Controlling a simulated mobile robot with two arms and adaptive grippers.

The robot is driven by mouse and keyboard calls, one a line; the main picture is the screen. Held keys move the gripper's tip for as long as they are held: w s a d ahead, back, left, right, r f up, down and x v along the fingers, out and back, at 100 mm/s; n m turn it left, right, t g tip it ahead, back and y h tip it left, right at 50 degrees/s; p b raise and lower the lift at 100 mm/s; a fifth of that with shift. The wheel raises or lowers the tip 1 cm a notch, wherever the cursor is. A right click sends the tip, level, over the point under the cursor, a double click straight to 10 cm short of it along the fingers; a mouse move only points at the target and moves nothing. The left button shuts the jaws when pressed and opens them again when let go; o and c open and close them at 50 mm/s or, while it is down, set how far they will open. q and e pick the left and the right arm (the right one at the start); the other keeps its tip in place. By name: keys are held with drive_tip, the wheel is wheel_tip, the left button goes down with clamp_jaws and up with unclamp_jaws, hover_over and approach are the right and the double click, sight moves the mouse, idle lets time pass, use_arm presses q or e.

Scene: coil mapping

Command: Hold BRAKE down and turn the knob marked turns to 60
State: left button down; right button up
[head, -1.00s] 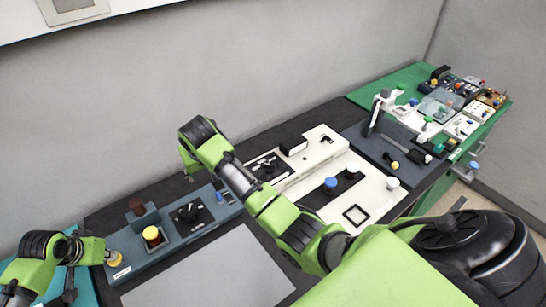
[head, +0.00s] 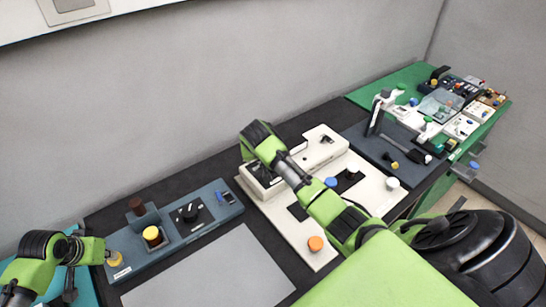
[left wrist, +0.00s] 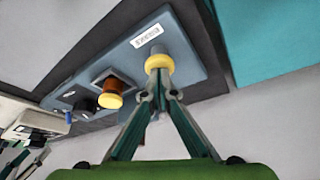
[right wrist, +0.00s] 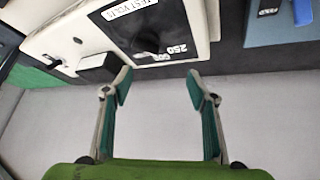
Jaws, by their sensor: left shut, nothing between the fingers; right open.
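My left gripper (head: 98,250) is shut with its tips at a yellow button (head: 114,258) on the left end of the blue panel (head: 185,238). In the left wrist view the tips (left wrist: 157,92) meet the yellow button (left wrist: 158,63); whether it is pressed down I cannot tell. A label beside it is too small to read. Another black knob (head: 188,211) is on the blue panel. I cannot read a turns mark anywhere.
A white panel (head: 312,268) with an orange button (head: 315,243) and a blue button (head: 331,182) lies under my right arm. A grey sheet (head: 215,275) lies in front of the blue panel. A grey wall (head: 150,110) stands behind.

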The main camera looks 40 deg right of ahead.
drive_tip(key=shift+m, duration=0.5)
drive_tip(key=shift+s+d+f, duration=0.25)
drive_tip(key=shift+d, duration=0.4)
drive_tip(key=shift+s+d+f, duration=0.2)
drive_tip(key=shift+s+d, duration=0.1)
drive_tip(key=shift+d, duration=0.3)
drive_tip(key=shift+s+d+f, duration=0.25)
drive_tip(key=shift+d, duration=0.4)
drive_tip(key=w+a+n+g+y, duration=0.2)
drive_tip(key=a+n+y, duration=0.3)
drive_tip(key=a+n, duration=0.75)
drive_tip(key=n+g+y, duration=0.2)
drive_tip(key=n+y, duration=0.1)
drive_tip(key=n, duration=0.5)
approach(190, 211)
drive_tip(key=shift+m, duration=0.25)
drive_tip(key=x, duration=0.8)
drive_tip(key=shift+w+f, duration=0.15)
drive_tip(key=shift+f, duration=0.2)
drive_tip(key=c, duration=1.1)
